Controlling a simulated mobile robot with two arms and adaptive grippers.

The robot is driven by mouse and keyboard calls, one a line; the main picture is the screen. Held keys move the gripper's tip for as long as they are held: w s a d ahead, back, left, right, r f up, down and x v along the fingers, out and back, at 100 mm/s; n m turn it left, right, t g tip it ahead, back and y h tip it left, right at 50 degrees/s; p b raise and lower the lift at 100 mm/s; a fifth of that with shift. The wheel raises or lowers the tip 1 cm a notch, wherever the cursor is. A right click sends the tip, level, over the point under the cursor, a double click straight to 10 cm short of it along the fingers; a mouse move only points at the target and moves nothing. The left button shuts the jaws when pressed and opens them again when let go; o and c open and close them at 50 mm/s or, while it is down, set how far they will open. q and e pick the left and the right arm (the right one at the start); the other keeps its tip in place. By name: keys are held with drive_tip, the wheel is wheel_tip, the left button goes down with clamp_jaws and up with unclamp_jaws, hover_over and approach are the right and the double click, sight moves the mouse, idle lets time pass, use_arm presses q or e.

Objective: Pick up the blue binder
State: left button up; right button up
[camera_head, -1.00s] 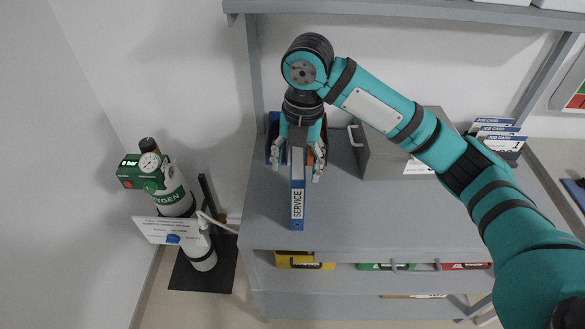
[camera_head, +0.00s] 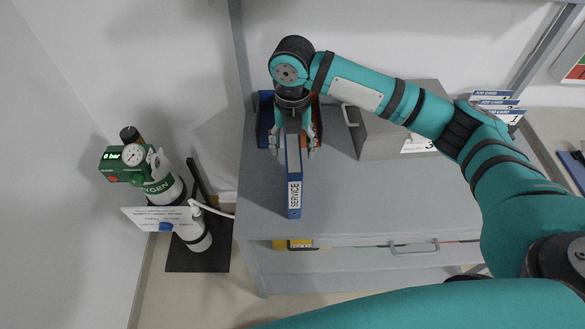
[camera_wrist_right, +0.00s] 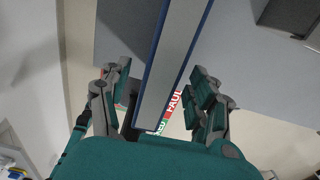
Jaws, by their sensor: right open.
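The blue binder (camera_head: 294,196) stands on the grey bench top with its SERVICE spine label facing forward. My right gripper (camera_head: 293,147) reaches down over the back part of the binder, one finger on each side, open. In the right wrist view the binder (camera_wrist_right: 172,62) runs as a pale strip with blue edges between the spread fingers (camera_wrist_right: 160,88). A gap shows on both sides of it there. My left gripper is not in view.
A blue holder (camera_head: 265,118) stands behind the gripper. A grey box (camera_head: 372,138) with a handle is close to the right. An oxygen cylinder (camera_head: 166,190) stands on the floor at the left. The bench top (camera_head: 375,195) is clear in front.

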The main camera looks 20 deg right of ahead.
drive_tip(key=shift+f, duration=0.5)
wheel_tip(320, 180, down, 4)
drive_tip(key=shift+w+d+r+p, duration=0.1)
drive_tip(key=shift+r+p, duration=0.05)
drive_tip(key=shift+p, duration=0.7)
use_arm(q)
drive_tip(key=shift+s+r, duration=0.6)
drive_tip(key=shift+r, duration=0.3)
use_arm(e)
drive_tip(key=shift+f, duration=0.45)
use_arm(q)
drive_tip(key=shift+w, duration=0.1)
use_arm(e)
drive_tip(key=c, duration=0.7)
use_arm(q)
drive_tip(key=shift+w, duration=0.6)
use_arm(e)
drive_tip(key=shift+r, duration=0.1)
clamp_jaws()
